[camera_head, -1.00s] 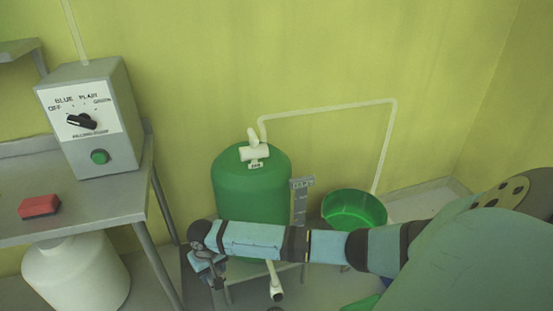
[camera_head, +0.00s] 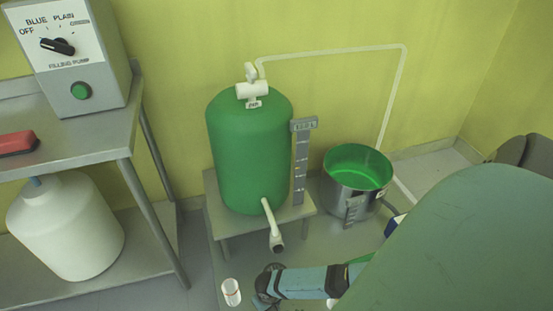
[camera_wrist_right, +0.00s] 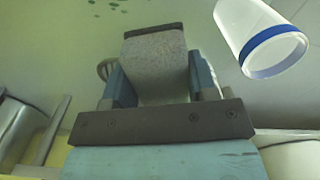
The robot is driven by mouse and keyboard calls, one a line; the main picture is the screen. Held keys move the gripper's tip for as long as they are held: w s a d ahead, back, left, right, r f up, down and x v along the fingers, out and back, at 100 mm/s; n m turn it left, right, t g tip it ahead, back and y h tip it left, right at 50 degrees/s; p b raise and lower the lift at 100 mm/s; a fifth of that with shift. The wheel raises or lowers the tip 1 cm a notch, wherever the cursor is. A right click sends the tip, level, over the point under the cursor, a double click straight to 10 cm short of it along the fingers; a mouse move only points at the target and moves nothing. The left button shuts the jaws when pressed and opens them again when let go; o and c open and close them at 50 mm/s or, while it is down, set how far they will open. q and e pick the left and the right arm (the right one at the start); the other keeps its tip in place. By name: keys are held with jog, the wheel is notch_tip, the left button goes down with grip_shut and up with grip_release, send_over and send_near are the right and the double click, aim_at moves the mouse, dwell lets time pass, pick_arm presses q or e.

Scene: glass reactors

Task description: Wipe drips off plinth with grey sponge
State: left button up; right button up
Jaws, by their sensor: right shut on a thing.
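My right gripper (camera_wrist_right: 155,80) is shut on the grey sponge (camera_wrist_right: 155,50), a speckled block with a dark strip along its far edge. In the head view my right gripper (camera_head: 266,286) is low in the picture, in front of the stand, and the sponge is not clearly visible there. In the wrist view dark green drips (camera_wrist_right: 122,6) dot the pale surface past the sponge; touching cannot be told. The plinth seems to be the low grey slab (camera_head: 238,262) under the stand. My left gripper is not in view.
A bench (camera_head: 85,145) is at left.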

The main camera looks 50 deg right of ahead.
jog(key=s+f, duration=0.1)
jog(key=f, duration=0.1)
jog(key=s+f+b, duration=0.1)
jog(key=s, duration=0.1)
jog(key=shift+d+f, duration=0.2)
jog(key=shift+f, duration=0.2)
notch_tip(320, 180, down, 5)
jog(key=b, duration=0.4)
jog(key=shift+s+r+b, duration=0.1)
jog(key=shift+s+b, duration=0.05)
jog(key=shift+b, duration=0.25)
jog(key=shift+f+b, duration=0.5)
jog(key=shift+b, duration=0.05)
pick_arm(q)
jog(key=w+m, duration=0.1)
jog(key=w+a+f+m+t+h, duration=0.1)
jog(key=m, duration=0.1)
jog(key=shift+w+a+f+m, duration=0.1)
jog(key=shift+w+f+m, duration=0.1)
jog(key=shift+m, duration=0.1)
pick_arm(e)
jog(key=shift+f, duration=0.15)
pick_arm(q)
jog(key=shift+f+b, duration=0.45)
jog(key=shift+b, duration=0.2)
pick_arm(e)
jog(key=shift+f, duration=0.95)
